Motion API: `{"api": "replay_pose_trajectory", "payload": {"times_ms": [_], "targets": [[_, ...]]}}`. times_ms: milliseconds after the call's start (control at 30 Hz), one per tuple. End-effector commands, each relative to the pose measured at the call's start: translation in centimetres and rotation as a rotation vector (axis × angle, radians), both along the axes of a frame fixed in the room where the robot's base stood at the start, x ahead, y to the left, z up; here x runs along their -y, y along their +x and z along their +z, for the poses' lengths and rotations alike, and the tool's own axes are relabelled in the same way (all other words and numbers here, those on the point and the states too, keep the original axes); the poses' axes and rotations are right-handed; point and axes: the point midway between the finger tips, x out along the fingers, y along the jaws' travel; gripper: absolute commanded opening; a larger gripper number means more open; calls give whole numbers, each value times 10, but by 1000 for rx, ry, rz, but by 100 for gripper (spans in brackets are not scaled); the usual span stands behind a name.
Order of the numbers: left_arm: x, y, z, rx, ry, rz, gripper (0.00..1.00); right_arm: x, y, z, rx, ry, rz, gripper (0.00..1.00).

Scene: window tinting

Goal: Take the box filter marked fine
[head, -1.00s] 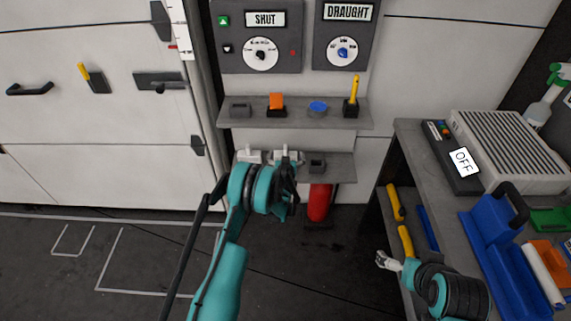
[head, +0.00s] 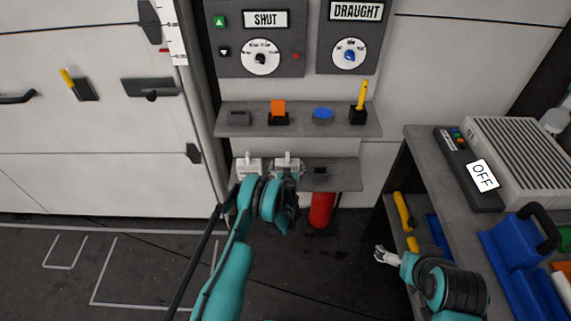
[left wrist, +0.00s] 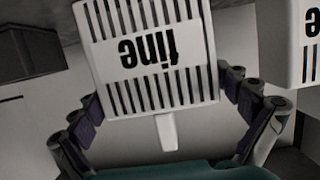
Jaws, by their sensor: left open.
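The white slatted box filter marked fine (left wrist: 152,58) fills the middle of the left wrist view, its label upside down and a white tab on one edge. My left gripper (left wrist: 160,100) is open, with one finger on each side of this filter. In the head view the left gripper (head: 282,186) is at the lower shelf, partly hiding the filters. The fine filter seems to be the right one (head: 288,163) of two white boxes there. The other box filter (head: 249,168) is left of it. My right gripper (head: 385,255) is beside the bench; its finger gap is unclear.
The lower shelf (head: 345,175) has a small dark block at its right. The upper shelf (head: 225,117) above holds several small items. A red cylinder (head: 321,210) stands below. The grey bench (head: 425,150) with a blue case (head: 520,250) is at right.

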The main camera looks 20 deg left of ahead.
Motion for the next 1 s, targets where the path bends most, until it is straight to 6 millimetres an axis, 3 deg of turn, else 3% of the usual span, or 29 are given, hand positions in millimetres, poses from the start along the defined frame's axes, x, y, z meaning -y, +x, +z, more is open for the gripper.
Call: {"api": "replay_pose_trajectory", "payload": {"times_ms": [200, 333, 367, 767, 1000], "targets": [[1, 0, 0, 0, 0, 0, 100, 0, -1, 0, -1, 0, 0, 100], [1, 0, 0, 0, 0, 0, 66, 0, 0, 0, -1, 0, 0, 100], [1, 0, 0, 0, 0, 0, 63, 0, 0, 0, 0, 0, 0, 100], [0, 0, 5, -2, -1, 2, 62, 0, 0, 3, 0, 0, 0, 100], [0, 0, 39, 1, 1, 1, 62, 0, 0, 21, 0, 0, 0, 100]]}}
